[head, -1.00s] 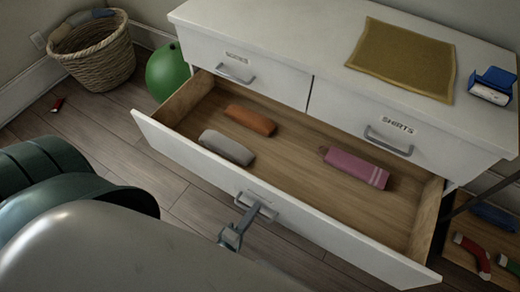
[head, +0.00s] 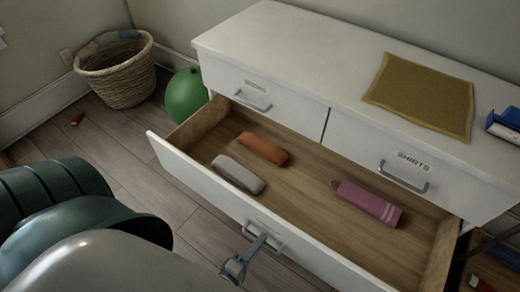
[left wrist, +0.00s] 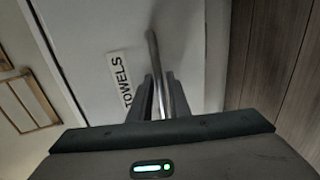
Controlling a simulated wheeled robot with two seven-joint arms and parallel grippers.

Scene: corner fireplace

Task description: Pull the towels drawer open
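The towels drawer (head: 200,184) is the wide lower drawer of a white dresser, and it stands far open. Inside lie an orange roll (head: 262,148), a grey roll (head: 238,174) and a pink striped roll (head: 368,203). My left gripper (head: 257,243) is at the drawer's bar handle (head: 276,246). In the left wrist view my left gripper's fingers (left wrist: 158,95) are close together on both sides of the handle (left wrist: 152,45), beside the TOWELS label (left wrist: 121,80). My right gripper is not in view.
Above it, the left upper drawer (head: 262,90) and the SHIRTS drawer (head: 400,165) are shut. A yellow cloth (head: 425,95) and a blue item (head: 505,124) lie on the dresser top. A green ball (head: 184,97) and a wicker basket (head: 117,78) stand on the floor at left.

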